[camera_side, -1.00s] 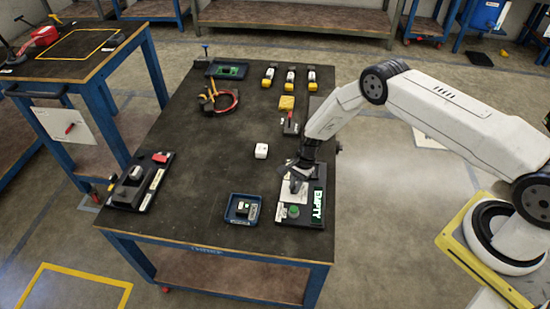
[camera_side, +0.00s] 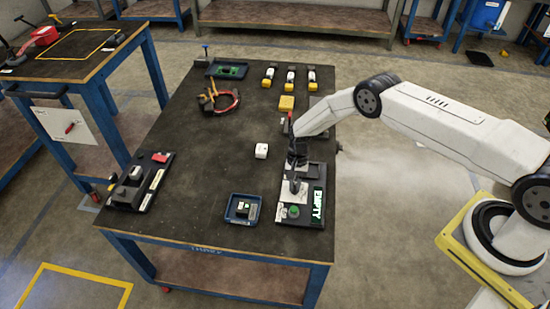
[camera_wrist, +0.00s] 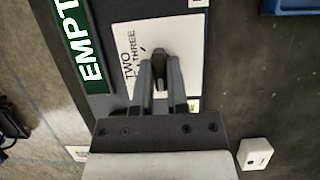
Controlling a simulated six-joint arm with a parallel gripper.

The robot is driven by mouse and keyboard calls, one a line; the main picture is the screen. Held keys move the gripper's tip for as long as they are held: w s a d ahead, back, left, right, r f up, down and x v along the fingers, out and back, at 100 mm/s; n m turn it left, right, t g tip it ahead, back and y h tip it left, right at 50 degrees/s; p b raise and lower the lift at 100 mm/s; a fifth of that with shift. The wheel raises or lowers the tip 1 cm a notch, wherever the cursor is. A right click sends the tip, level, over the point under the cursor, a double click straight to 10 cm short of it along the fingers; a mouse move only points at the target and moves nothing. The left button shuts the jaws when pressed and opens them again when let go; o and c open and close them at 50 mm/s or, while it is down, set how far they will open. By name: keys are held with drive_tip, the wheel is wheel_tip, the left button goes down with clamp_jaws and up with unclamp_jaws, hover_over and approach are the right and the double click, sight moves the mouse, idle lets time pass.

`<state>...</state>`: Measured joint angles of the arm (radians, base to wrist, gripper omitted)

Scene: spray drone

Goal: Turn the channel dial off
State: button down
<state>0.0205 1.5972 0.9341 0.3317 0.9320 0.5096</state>
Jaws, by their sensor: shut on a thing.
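The channel dial (camera_wrist: 159,62) is a dark knob on a white label plate marked TWO and THREE (camera_wrist: 133,37). The plate is on a dark panel (camera_side: 284,219) at the table's front right. My gripper (camera_wrist: 160,78) is shut on the dial, one finger on each side of it. In the side view my gripper (camera_side: 295,186) points down over the panel and hides most of the dial. A lit green sign (camera_side: 318,204) on the panel reads EMPTY.
A green button (camera_side: 294,211) sits on the panel near its front. A blue tray (camera_side: 231,217) and a small white block (camera_side: 261,151) are to the left. A dark box with a red part (camera_side: 161,157) is at the table's left edge.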

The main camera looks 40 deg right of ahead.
drive_tip(key=c, duration=0.6)
unclamp_jaws()
drive_tip(key=shift+c, duration=0.2)
drive_tip(key=v, duration=0.7)
drive_tip(key=shift+r, duration=0.4)
drive_tip(key=shift+w+d, duration=0.1)
